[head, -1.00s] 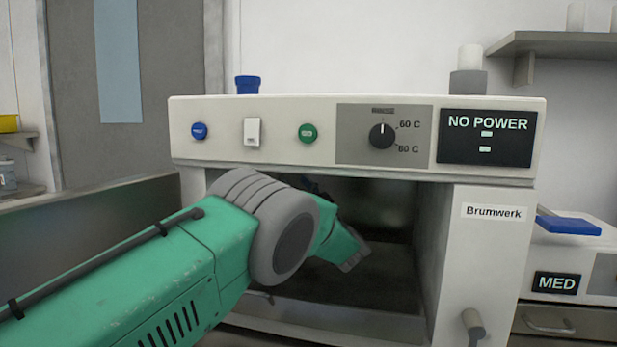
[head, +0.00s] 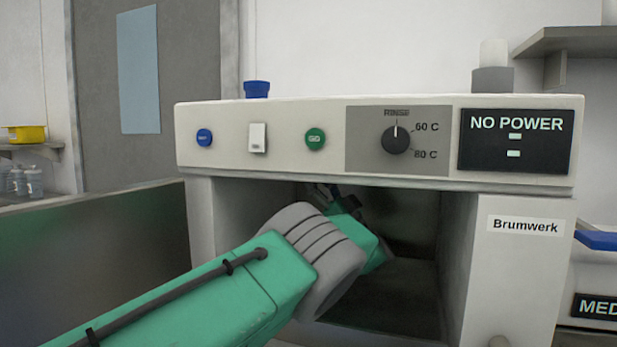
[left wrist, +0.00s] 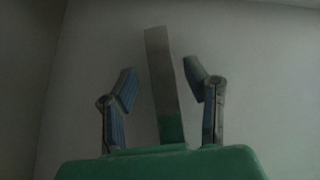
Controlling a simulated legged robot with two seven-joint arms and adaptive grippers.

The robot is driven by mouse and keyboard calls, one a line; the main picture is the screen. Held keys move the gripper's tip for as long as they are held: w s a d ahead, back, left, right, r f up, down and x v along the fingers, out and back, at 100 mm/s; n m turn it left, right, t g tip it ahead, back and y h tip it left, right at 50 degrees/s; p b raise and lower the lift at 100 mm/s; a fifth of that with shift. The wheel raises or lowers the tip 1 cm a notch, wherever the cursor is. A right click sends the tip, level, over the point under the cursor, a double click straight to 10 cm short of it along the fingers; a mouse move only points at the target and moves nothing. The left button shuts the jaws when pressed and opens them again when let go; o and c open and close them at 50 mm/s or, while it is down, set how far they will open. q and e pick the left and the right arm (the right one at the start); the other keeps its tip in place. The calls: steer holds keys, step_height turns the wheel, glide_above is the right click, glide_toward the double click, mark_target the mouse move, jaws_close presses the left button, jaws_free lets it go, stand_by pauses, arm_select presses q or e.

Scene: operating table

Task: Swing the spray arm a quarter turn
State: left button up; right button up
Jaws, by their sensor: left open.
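The spray arm appears to be the pale flat bar (left wrist: 162,80) between my left gripper's fingers in the left wrist view, with a green part at its lower end. My left gripper (left wrist: 160,85) is open, its two blue-padded fingers apart on either side of the bar, with visible gaps. In the head view my left arm reaches into the open washer chamber (head: 410,290). The left gripper (head: 330,192) shows there only as small dark parts under the chamber's top edge, and I cannot make out the spray arm. My right gripper is not in view.
The washer's front panel (head: 300,175) overhangs the chamber, with a rinse dial (head: 396,139), buttons and a display (head: 515,140) reading NO POWER. The chamber's right wall (head: 455,260) is close by. A grey panel (head: 90,250) stands to the left.

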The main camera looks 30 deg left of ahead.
arm_select(q)
steer(key=shift+a, duration=0.35)
steer(key=shift+w+a+r, duration=0.1)
steer(key=shift+a+r, duration=0.1)
steer(key=shift+r, duration=0.35)
steer(key=shift+a+f, duration=0.1)
steer(key=shift+a, duration=0.7)
jaws_close()
steer(key=shift+d, duration=0.15)
steer(key=shift+g, duration=0.3)
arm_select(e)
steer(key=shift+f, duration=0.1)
